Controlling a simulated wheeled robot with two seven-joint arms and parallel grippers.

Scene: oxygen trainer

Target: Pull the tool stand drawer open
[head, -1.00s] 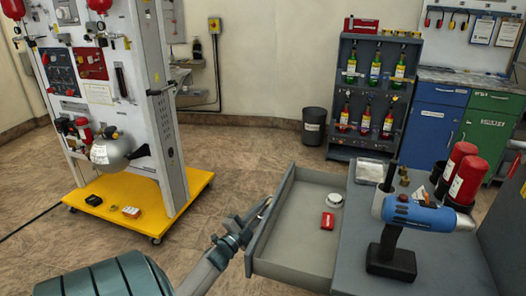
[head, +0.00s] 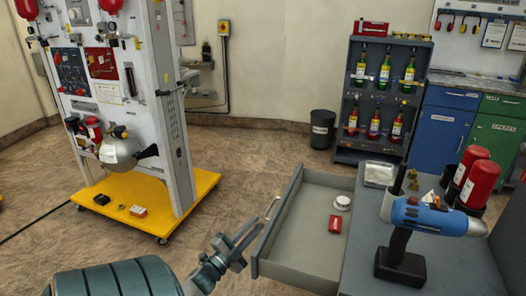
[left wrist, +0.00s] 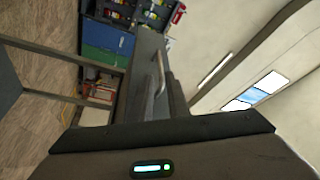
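The tool stand drawer (head: 285,240) is pulled out to the left of the grey tool stand (head: 445,262), and its inside shows in the head view. A pale bar handle (head: 272,207) is on its outer front; a silver bar handle also shows in the left wrist view (left wrist: 160,68). My left gripper (head: 246,234) is just outside the drawer front, near the handle and apart from it. Its two fingers show a gap with nothing between them. My right gripper is not in view.
A blue drill (head: 420,218) and red cylinders (head: 478,183) stand on the stand top. A white panel on a yellow base (head: 195,190) is at left. Floor between is clear.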

